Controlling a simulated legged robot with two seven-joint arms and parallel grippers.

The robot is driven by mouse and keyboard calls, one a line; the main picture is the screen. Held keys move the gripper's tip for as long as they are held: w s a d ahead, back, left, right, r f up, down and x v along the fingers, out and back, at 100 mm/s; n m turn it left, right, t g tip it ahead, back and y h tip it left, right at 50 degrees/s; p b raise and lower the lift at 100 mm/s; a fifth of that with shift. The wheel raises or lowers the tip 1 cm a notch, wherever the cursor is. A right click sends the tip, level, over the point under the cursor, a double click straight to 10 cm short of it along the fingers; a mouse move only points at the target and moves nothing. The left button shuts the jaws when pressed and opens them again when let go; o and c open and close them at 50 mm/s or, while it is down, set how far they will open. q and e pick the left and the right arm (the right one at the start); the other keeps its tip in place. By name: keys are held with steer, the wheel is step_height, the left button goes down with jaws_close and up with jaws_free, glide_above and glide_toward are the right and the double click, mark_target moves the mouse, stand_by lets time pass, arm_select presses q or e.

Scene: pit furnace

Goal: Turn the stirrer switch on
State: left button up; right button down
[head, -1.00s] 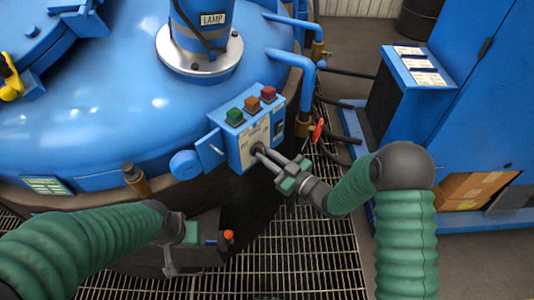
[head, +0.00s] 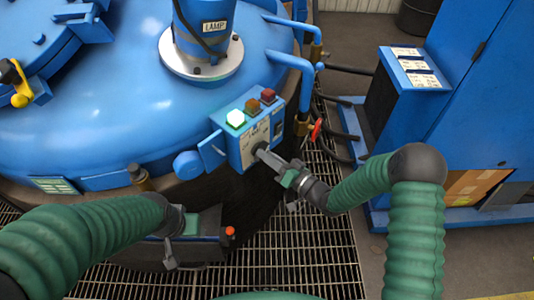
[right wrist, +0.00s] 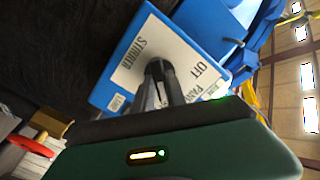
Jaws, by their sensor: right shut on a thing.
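The blue control box (head: 232,148) is fixed to the side of the blue furnace lid. In the right wrist view its white plate (right wrist: 131,67) reads STIRRER and OFF. The dark stirrer switch knob (right wrist: 157,68) stands out from this plate. My right gripper (head: 266,154) is shut on the knob, its fingers partly hiding it; the fingers also show in the right wrist view (right wrist: 161,88).
A blue pipe (head: 305,85) and a red valve handle (head: 315,130) stand right of the box. A blue cabinet (head: 480,110) stands farther right. Metal grating (head: 310,245) covers the floor below.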

steer(key=shift+w+d+m, duration=0.1)
steer(key=shift+m, duration=0.6)
steer(key=c, duration=1.4)
jaws_free()
steer(key=shift+o, duration=0.2)
steer(key=v, duration=1.7)
